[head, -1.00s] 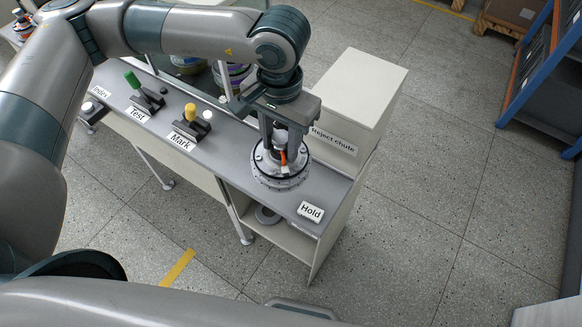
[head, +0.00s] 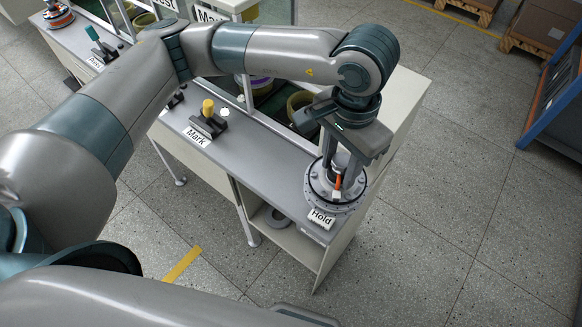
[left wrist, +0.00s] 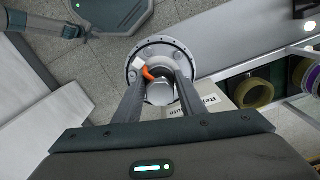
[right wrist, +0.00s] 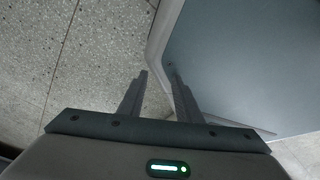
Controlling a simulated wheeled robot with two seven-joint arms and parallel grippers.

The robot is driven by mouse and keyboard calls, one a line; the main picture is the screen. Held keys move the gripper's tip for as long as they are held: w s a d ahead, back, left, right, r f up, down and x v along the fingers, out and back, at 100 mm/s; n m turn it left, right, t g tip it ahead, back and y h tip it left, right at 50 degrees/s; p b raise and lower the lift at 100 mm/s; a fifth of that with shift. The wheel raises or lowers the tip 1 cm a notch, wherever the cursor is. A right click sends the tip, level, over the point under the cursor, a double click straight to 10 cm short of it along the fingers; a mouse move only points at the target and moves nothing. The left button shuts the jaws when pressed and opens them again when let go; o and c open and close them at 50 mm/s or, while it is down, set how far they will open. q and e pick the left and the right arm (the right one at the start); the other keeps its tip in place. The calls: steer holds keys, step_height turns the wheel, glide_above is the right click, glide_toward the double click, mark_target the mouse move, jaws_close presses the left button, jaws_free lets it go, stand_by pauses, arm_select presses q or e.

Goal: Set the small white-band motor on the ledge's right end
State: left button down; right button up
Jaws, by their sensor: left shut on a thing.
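The motor (head: 318,188) is a pale, round flanged hub with an orange connector on its core. My left gripper (head: 339,168) is shut on the motor's core from above. The left wrist view shows the flange (left wrist: 136,60) beyond the two fingers (left wrist: 160,84). The motor looks upright; whether its flange touches the ledge I cannot tell. Its white band is not clear. My right gripper (right wrist: 158,76) is open and empty, away from the ledge.
The Mark station (head: 207,122) with its yellow knob stands left on the ledge. A pale Reject chute box (head: 400,105) stands behind the motor. Olive rings (head: 299,102) lie in the bay behind. A grey ring (head: 277,217) sits on the shelf below.

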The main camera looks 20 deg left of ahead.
mark_target(317, 160)
arm_select(q)
steer(key=shift+w, duration=0.1)
arm_select(e)
steer(key=shift+s+r, duration=0.1)
